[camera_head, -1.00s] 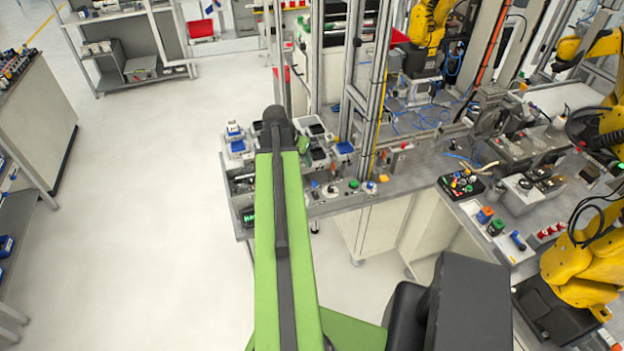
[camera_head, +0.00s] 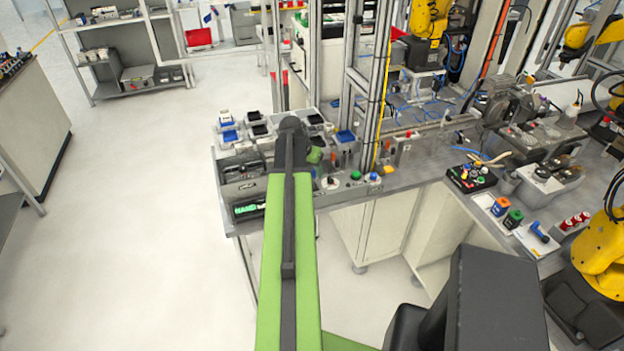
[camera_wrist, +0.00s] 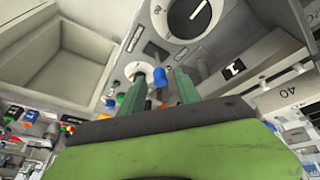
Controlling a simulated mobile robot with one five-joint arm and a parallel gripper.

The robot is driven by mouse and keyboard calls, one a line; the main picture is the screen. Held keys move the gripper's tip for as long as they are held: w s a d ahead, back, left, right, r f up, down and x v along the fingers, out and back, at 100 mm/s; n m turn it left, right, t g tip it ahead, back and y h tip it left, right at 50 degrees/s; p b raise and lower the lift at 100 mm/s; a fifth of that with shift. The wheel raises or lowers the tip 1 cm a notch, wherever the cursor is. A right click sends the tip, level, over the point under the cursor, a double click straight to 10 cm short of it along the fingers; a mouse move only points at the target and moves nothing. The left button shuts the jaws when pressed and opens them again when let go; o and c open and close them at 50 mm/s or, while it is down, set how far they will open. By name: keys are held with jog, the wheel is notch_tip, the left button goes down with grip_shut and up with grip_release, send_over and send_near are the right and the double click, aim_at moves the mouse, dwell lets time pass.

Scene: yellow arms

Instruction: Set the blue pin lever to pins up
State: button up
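A blue rounded knob (camera_wrist: 160,77) shows in the wrist view, just beyond and between my fingertips. It appears to stand on a grey panel; I cannot tell whether it is the pin lever or what position it has. My gripper (camera_wrist: 161,86) is open, with two green fingers apart and nothing visibly held. In the head view my arm covers most of the gripper. A small blue knob (camera_head: 374,177) sits at the bench's front edge, right of my arm's end. A larger blue lever-like part (camera_head: 540,231) lies on a white plate further right.
A big black dial (camera_wrist: 190,15) and an empty grey tray (camera_wrist: 60,60) lie near the fingers. Small bins (camera_head: 229,136) and a green button (camera_head: 355,175) are on the bench. A metal upright (camera_head: 379,95) rises behind. Floor on the left (camera_head: 130,230) is clear.

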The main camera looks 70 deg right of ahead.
grip_shut()
dwell(0.3)
jog(key=shift+w+d+g+y, duration=0.6)
jog(key=shift+d+y, duration=0.1)
jog(key=shift+d, duration=0.1)
jog(key=shift+w+d+f+n+g+y, duration=0.2)
jog(key=shift+d+f+n+g+y, duration=0.1)
jog(key=shift+g+y, duration=0.15)
jog(key=shift+w+g+y, duration=0.1)
jog(key=shift+g+y, duration=0.15)
jog(key=shift+y, duration=0.2)
